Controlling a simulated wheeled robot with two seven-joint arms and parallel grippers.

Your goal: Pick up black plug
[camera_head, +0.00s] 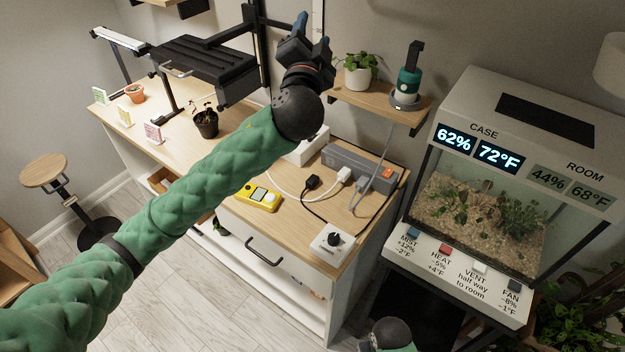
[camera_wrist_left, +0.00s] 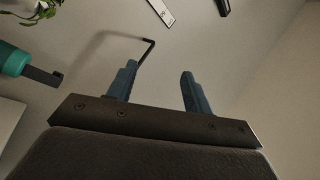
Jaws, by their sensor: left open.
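The black plug (camera_head: 312,183) lies on the wooden cabinet top beside the grey power strip (camera_head: 350,168), with a black cord running from it. My left gripper (camera_head: 310,32) is raised high against the wall, above and well apart from the plug. In the left wrist view its two blue fingers (camera_wrist_left: 158,72) are spread with nothing between them. The plug does not show in the left wrist view. My right gripper is out of the picture; only a part of my right arm shows at the bottom edge of the head view.
A white plug (camera_head: 344,174) and a grey plug (camera_head: 360,186) are near the strip. A yellow meter (camera_head: 258,197) and a white box with a black knob (camera_head: 333,240) share the cabinet top. A wall shelf (camera_head: 372,102) holds a potted plant and a green bottle. A terrarium (camera_head: 490,205) stands right.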

